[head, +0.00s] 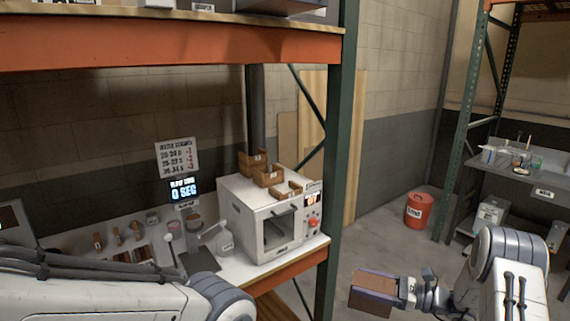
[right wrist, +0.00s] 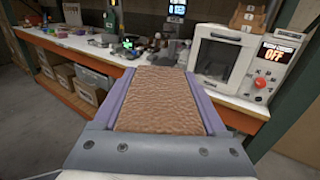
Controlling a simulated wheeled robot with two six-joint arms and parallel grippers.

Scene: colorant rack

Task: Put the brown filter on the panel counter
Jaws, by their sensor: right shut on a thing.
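The brown filter (head: 372,294) is a flat, textured brown block. My right gripper (head: 405,291) is shut on it and holds it in the air in front of the shelving, right of the white counter. In the right wrist view the brown filter (right wrist: 160,100) lies between the two purple fingers of my right gripper (right wrist: 162,104). A long white counter (head: 215,262) stands behind, beyond the filter. I cannot tell which surface is the panel counter. My left arm shows at the lower left, but its gripper is out of view.
A white oven-like machine (head: 262,225) with brown boxes (head: 268,176) on top stands at the counter's right end. Orange shelf beams and a green post (head: 338,140) frame the counter. An orange bucket (head: 419,209) stands on the floor. A grey bench (head: 525,182) is at right.

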